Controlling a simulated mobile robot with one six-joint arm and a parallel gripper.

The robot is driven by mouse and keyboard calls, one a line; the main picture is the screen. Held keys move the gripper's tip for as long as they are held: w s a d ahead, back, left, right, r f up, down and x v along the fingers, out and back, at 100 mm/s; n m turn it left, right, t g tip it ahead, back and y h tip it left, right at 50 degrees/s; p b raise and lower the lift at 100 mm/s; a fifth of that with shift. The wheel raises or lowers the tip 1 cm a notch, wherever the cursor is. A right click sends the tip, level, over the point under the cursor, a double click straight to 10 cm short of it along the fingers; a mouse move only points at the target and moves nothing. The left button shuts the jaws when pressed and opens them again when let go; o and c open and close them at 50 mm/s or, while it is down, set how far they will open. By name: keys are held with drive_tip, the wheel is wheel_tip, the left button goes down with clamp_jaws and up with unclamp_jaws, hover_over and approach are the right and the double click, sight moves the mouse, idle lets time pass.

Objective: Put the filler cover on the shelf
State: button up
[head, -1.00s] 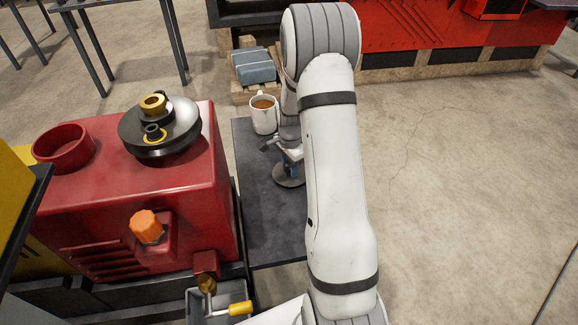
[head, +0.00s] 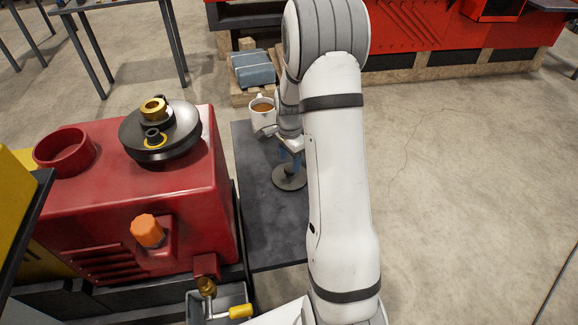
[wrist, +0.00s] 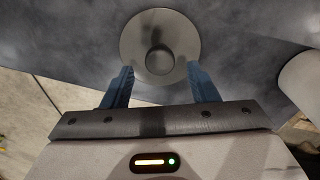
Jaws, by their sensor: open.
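The filler cover, a grey round disc with a knob in its middle (head: 289,178), lies flat on the dark shelf (head: 268,235) beside the red machine. In the wrist view the cover (wrist: 160,20) shows whole, just beyond my fingertips. My gripper (head: 290,156) is open and empty above the cover. Its two blue fingers (wrist: 160,70) are spread on either side of the knob's line, apart from the knob. The arm hides part of the shelf's right side in the head view.
A white mug (head: 262,117) of brown liquid stands at the shelf's far end, close to my wrist. The red machine (head: 185,205) borders the shelf on the left, with a pulley (head: 160,135) and open filler neck (head: 65,150) on top. Floor on the right is clear.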

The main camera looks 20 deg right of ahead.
sight(290, 168)
wheel_tip(290, 168, up, 7)
drive_tip(key=s+a+r+n+t, duration=0.1)
drive_tip(key=s+a+r+n, duration=0.6)
drive_tip(key=s+r, duration=0.25)
drive_tip(key=s+a+r+n, duration=0.1)
drive_tip(key=s+a+n, duration=0.1)
drive_tip(key=s+n, duration=0.1)
drive_tip(key=s+a+r+n, duration=0.1)
drive_tip(key=s+a+n, duration=0.1)
drive_tip(key=s, duration=0.4)
drive_tip(key=s+a+r+n+t, duration=0.1)
drive_tip(key=s+n, duration=0.2)
drive_tip(key=s, duration=0.2)
drive_tip(key=shift+s+a+n+p, duration=0.25)
drive_tip(key=shift+a+n+p, duration=0.1)
drive_tip(key=shift+a+n, duration=0.05)
